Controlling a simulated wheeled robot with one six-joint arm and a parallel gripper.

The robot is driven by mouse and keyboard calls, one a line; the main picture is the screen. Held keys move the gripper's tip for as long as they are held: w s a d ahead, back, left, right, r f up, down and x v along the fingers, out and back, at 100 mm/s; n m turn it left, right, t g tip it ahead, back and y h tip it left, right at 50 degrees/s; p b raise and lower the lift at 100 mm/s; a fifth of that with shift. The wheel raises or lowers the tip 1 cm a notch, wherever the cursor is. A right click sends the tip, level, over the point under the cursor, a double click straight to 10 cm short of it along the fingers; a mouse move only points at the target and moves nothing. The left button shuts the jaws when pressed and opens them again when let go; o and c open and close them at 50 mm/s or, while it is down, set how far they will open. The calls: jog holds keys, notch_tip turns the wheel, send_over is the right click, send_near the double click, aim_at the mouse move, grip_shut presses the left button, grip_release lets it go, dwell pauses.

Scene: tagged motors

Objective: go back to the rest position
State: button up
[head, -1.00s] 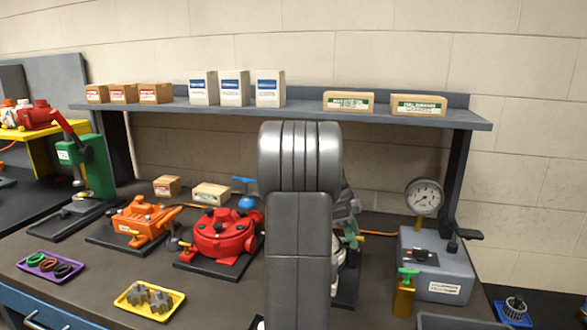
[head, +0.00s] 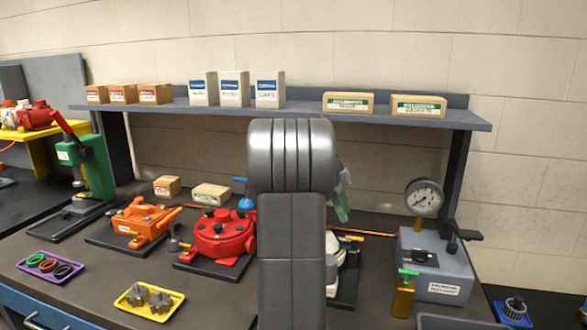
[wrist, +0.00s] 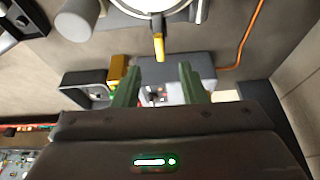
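My arm stands upright in the middle of the head view and hides part of the bench behind it. My gripper shows only partly there, at the right edge of the arm (head: 342,207), above the bench. In the wrist view its two green fingers (wrist: 158,84) are spread apart with a gap between them. Nothing is held between them. The grey test box (wrist: 175,68) and the yellow stem of its gauge (wrist: 158,46) show beyond the fingertips.
A shelf (head: 400,117) with several boxes spans the back. The red motor (head: 220,235) and orange motor (head: 138,222) stand left of my arm. A white machine (head: 349,258) is partly hidden behind it.

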aim_at(354, 238)
jog(key=x, duration=0.8)
jog(key=shift+d+f, duration=0.1)
jog(key=shift+f, duration=0.25)
jog(key=shift+n, duration=0.5)
jog(key=shift+s+r+n+t+b, duration=0.15)
jog(key=shift+n+t+b, duration=0.15)
jog(key=shift+n+t, duration=0.45)
jog(key=n, duration=0.3)
jog(key=shift+t, duration=0.35)
jog(key=n, duration=0.2)
jog(key=n+t+p, duration=0.1)
jog(key=n, duration=0.1)
jog(key=shift+s+t, duration=0.1)
jog(key=shift+t, duration=0.2)
